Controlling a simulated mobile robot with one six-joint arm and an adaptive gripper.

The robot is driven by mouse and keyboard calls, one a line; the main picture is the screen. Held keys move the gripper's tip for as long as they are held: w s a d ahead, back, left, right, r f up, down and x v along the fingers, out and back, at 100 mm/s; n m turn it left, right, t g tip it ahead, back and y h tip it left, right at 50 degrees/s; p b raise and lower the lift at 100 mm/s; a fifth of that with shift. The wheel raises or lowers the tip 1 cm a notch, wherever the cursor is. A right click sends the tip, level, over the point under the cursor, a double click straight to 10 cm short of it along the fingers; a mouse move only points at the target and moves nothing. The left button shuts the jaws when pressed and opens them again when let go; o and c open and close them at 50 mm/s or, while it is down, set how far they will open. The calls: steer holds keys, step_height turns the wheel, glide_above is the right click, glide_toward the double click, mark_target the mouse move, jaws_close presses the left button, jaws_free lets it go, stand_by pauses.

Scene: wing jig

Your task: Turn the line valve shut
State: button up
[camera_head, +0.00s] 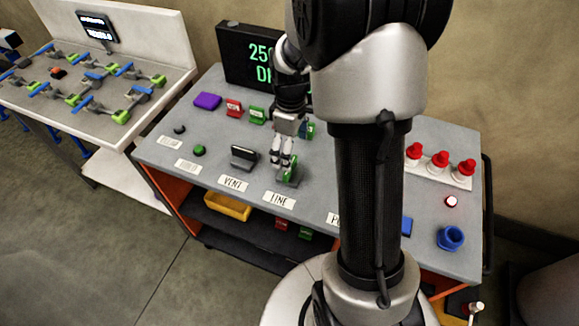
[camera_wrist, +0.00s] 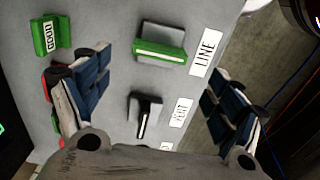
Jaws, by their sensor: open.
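The line valve has a green bar handle with a white stripe, beside the LINE label in the wrist view (camera_wrist: 161,46). Its bar lies across the wrist picture, pointing toward the label. In the head view the line valve (camera_head: 291,177) is partly hidden behind my fingers. My gripper (camera_head: 282,166) is open and empty, with its fingers just above and beside the valve. In the wrist view my gripper's fingers (camera_wrist: 160,85) are wide apart, and the line valve shows ahead between them, toward the top.
The black vent valve (camera_head: 243,156) stands left of the line valve, its bar set crosswise to the line bar. Purple (camera_head: 207,100), red (camera_head: 234,107) and green (camera_head: 257,114) blocks sit behind, before a display (camera_head: 240,50). Red-capped knobs (camera_head: 439,158) and a blue ring (camera_head: 450,238) are right.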

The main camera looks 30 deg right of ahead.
step_height(320, 180, down, 8)
steer(key=shift+f+b, duration=0.1)
steer(key=shift+b, duration=0.85)
steer(key=c, duration=1)
steer(key=shift+c, duration=0.2)
